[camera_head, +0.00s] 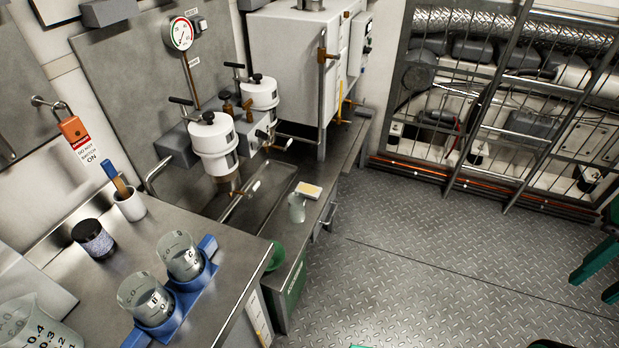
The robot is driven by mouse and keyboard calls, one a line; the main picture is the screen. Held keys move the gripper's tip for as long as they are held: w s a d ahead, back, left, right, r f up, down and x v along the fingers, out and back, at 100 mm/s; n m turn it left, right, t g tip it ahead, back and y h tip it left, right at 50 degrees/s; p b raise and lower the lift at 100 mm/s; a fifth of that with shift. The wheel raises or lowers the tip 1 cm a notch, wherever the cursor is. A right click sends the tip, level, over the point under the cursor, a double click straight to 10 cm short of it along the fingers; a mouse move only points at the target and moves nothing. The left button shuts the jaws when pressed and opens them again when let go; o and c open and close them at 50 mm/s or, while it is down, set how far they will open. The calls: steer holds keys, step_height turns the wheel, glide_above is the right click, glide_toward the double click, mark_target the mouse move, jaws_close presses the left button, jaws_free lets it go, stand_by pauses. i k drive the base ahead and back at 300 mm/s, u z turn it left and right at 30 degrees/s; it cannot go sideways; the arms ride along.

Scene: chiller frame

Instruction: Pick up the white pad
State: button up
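A small flat pad (308,190), pale whitish with a yellowish face, lies near the front edge of the lower metal counter (270,185). It is the only pad-like thing I make out, and it is too small to tell its exact colour or layers. A small clear beaker (297,208) stands just in front of it; I cannot tell whether they touch. My gripper is not in view.
Two white filter housings (213,145) with valve handles stand behind the pad. A blue rack (185,300) with two beakers sits on the nearer counter. A green bin (291,285) stands below the lower counter. The diamond-plate floor (430,250) is mostly clear.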

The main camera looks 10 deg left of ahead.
mark_target(311, 192)
steer(key=u, duration=0.35)
steer(key=i, duration=0.9)
steer(key=u, duration=0.45)
